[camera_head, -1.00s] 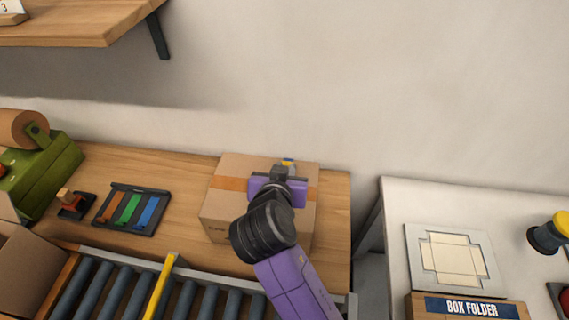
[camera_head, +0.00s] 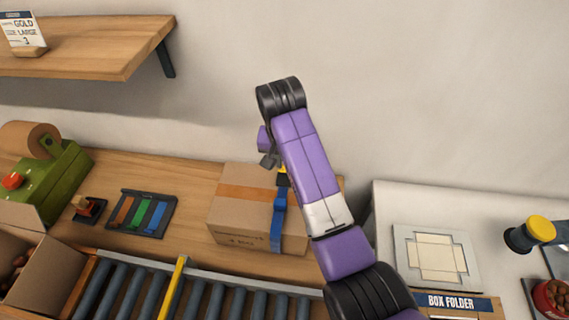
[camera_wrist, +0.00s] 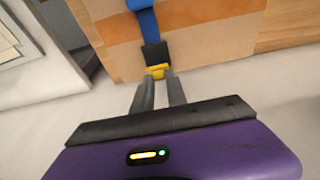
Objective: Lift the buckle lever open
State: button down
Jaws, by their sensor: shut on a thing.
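A taped cardboard box (camera_head: 235,218) stands on the wooden bench with a blue strap (camera_head: 279,225) running down its front. In the wrist view the strap (camera_wrist: 150,28) leads to a black buckle (camera_wrist: 155,56) with a yellow lever (camera_wrist: 158,71) at its end. My gripper (camera_wrist: 158,84) is shut on the yellow lever, which sits at the fingertips. In the head view my gripper (camera_head: 270,162) is at the box's back edge, partly hidden by my arm, and a bit of yellow (camera_head: 282,181) shows beside it.
A roller conveyor (camera_head: 210,300) runs along the front. A rack of coloured strips (camera_head: 142,212), a stamp (camera_head: 88,208) and a green tape machine (camera_head: 55,180) are to the left. A white table with a box folder (camera_head: 437,255) is to the right. The wall is close behind.

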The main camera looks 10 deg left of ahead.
jog(key=shift+w+g, duration=0.35)
jog(key=shift+g, duration=0.35)
jog(key=c, duration=1.3)
grip_release()
jog(key=shift+w, duration=0.1)
jog(key=shift+r, duration=0.1)
jog(key=r, duration=0.5)
jog(key=r+b, duration=0.1)
jog(key=r, duration=0.1)
jog(key=shift+s+r, duration=0.25)
jog(key=shift+s, duration=0.05)
